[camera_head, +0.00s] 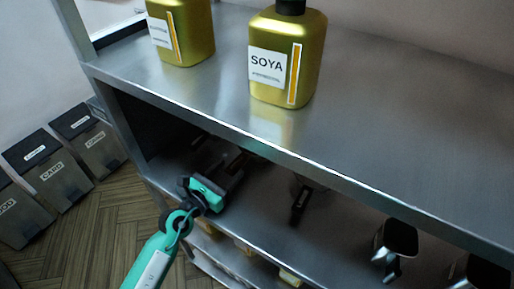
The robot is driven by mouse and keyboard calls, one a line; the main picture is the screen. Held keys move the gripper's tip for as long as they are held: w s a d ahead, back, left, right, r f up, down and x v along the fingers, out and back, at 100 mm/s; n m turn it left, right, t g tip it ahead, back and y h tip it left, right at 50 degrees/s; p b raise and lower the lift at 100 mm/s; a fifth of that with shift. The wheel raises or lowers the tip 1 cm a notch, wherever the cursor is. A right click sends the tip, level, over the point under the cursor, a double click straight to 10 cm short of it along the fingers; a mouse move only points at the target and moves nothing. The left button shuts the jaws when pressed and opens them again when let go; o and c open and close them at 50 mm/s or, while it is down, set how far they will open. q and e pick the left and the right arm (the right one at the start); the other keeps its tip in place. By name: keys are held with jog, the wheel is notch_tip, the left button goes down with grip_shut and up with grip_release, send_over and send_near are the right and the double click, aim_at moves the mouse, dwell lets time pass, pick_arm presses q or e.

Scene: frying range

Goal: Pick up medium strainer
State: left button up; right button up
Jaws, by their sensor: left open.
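My left gripper (229,175) reaches into the shelf bay under the metal top, at the bay's left part. It is open, and its dark fingers point inward to the upper right. Dark long shapes lie in shadow just beyond the fingers; I cannot tell whether they touch. To the right, an item with a dark handle (299,206) sticks out toward the shelf's front. Farther right are a dark metal container with a handle (397,238) and another one (482,272), partly cut off. I cannot tell which item is the medium strainer. My right gripper is not in view.
On the metal top (400,120) stand a gold SOYA bottle (287,60) and a second gold bottle (181,30). The top's front edge overhangs the bay. Dark labelled boxes (48,170) stand on the wooden floor at left. Lower shelves hold small items.

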aim_at(239, 160)
pick_arm(q)
jog(key=p+x, duration=0.1)
jog(key=x, duration=0.4)
jog(key=shift+w+d+r, duration=0.1)
jog(key=shift+w+d, duration=0.1)
jog(key=shift+d, duration=0.1)
jog(key=c, duration=1.1)
jog(key=shift+c, duration=0.2)
jog(key=shift+s+r, duration=0.1)
jog(key=shift+r, duration=0.05)
